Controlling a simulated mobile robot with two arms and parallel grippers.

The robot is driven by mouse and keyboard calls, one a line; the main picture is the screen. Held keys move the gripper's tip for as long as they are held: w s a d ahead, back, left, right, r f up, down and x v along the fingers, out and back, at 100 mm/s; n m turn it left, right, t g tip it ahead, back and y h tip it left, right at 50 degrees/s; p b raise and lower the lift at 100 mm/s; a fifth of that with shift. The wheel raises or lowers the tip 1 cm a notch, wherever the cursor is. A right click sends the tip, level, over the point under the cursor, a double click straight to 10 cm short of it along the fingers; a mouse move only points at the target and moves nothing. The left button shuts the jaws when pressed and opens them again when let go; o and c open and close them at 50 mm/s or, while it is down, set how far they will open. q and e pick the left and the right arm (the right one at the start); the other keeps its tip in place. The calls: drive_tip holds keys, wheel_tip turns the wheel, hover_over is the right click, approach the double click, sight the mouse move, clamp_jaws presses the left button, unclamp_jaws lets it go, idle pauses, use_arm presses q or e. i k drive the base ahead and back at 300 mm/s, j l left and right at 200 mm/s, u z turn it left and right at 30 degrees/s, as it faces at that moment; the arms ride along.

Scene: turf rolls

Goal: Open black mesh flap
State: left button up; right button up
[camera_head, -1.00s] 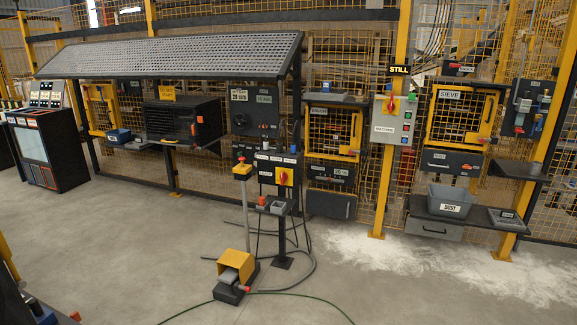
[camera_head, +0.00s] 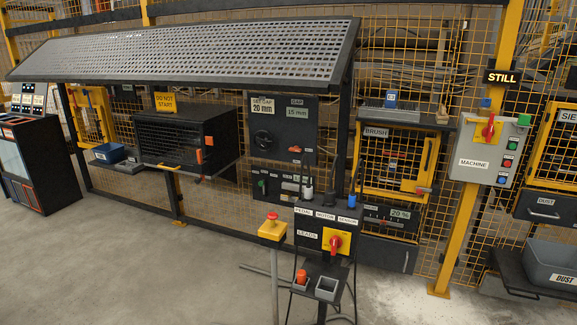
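The black mesh flap (camera_head: 172,146) is the slatted or mesh front of a dark box under the sloping perforated canopy, left of centre. It looks shut. An orange handle or latch (camera_head: 209,140) sits at its right side, and a small yellow piece (camera_head: 168,167) shows at its lower edge. A yellow "DO NOT START" sign (camera_head: 166,102) is at its top. Neither of my grippers shows in this view.
The perforated canopy (camera_head: 190,50) overhangs the box. A control post (camera_head: 323,240) and a yellow-topped post (camera_head: 272,230) stand in front, right of the box. A dark cabinet (camera_head: 40,160) stands at the left. The grey floor (camera_head: 130,270) before the box is clear.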

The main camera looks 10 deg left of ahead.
sight(206, 139)
drive_tip(key=i+j, duration=0.2)
drive_tip(key=j, duration=0.25)
drive_tip(key=i+j, duration=0.25)
drive_tip(key=j, duration=0.15)
drive_tip(key=i+j, duration=0.2)
drive_tip(key=j, duration=0.25)
drive_tip(key=i+j, duration=0.2)
drive_tip(key=j, duration=0.25)
drive_tip(key=i+j+u, duration=0.1)
drive_tip(key=i+j, duration=0.15)
drive_tip(key=j, duration=0.2)
drive_tip(key=i+j, duration=0.2)
drive_tip(key=j, duration=0.2)
drive_tip(key=i+j, duration=0.25)
drive_tip(key=j, duration=0.15)
